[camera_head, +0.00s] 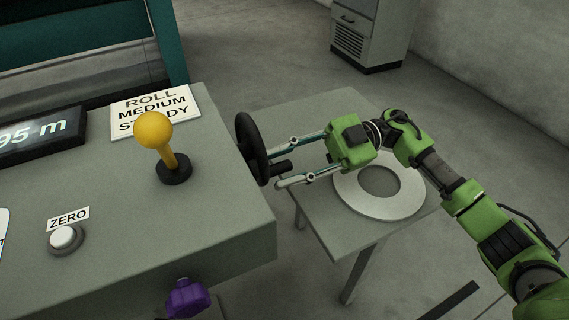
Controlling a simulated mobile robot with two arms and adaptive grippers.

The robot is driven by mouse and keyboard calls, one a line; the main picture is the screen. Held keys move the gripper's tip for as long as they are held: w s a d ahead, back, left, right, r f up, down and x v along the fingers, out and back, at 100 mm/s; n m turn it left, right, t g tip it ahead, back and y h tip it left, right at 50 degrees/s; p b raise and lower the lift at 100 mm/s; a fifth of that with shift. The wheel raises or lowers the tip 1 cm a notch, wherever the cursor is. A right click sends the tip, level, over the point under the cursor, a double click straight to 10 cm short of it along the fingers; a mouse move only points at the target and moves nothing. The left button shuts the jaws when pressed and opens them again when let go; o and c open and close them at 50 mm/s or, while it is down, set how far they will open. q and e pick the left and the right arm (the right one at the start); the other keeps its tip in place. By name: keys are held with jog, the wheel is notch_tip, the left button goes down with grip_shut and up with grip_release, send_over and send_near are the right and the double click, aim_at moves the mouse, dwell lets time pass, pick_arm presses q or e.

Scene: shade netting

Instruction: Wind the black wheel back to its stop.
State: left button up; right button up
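The black wheel (252,147) is mounted upright on the right side of the grey console. A short dark handle (281,168) sticks out from it to the right. My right gripper (275,166), on the green arm, points left at the wheel. Its two fingers are spread apart, one above and one below the handle, with a visible gap to the upper finger. I cannot tell whether the lower finger touches the handle. The wheel's stop is not visible. My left gripper is not recognisable in this view.
The console top (115,195) carries a yellow-knobbed lever (155,135), a white ZERO button (63,237), a display (40,136) and a sign (155,108). A purple part (187,298) shows below its front edge. A side table (330,228) bears a pale ring (350,195).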

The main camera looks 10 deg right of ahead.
jog(key=v, duration=0.7)
jog(key=shift+d, duration=0.2)
pick_arm(q)
jog(key=shift+s+f, duration=0.1)
